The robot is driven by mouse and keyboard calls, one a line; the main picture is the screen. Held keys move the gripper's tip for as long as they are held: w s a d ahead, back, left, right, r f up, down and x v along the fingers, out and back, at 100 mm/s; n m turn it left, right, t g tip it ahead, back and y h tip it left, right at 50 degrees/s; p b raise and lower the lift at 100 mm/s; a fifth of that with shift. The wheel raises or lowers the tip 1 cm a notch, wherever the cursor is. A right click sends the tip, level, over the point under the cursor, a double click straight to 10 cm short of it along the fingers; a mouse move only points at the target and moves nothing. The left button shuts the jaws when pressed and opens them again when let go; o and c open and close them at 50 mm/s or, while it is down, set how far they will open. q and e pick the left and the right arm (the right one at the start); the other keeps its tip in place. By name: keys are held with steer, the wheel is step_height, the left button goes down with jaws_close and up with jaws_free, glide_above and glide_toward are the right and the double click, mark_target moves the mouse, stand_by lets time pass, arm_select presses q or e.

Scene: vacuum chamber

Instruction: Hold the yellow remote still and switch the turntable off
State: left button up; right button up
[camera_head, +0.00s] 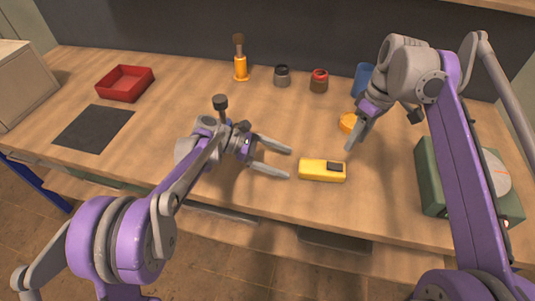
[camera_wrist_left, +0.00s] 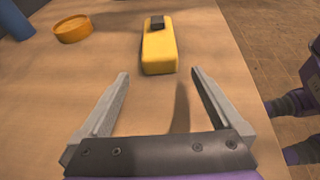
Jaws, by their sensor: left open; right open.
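The yellow remote (camera_head: 316,170) lies flat on the wooden bench near its front edge, with a black button block at its right end. It also shows in the left wrist view (camera_wrist_left: 159,55), beyond the fingertips. My left gripper (camera_head: 290,164) is open and empty, just left of the remote, with its fingers pointing toward it and not around it. My right gripper (camera_head: 357,142) is above and to the right of the remote, its fingers pointing down. The turntable (camera_head: 430,180) appears to be the green box with a grey disc at the right, partly hidden behind my right arm.
An orange round dish (camera_head: 348,122) lies behind the remote, near my right gripper. A blue cylinder (camera_head: 362,78), a red-topped jar (camera_head: 319,82), a grey jar (camera_head: 282,76) and an orange-handled brush (camera_head: 240,66) stand at the back. A red tray (camera_head: 126,96) and a dark mat (camera_head: 75,129) lie left.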

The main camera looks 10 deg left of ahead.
mark_target(299, 167)
arm_select(q)
steer(key=shift+x, duration=2.7)
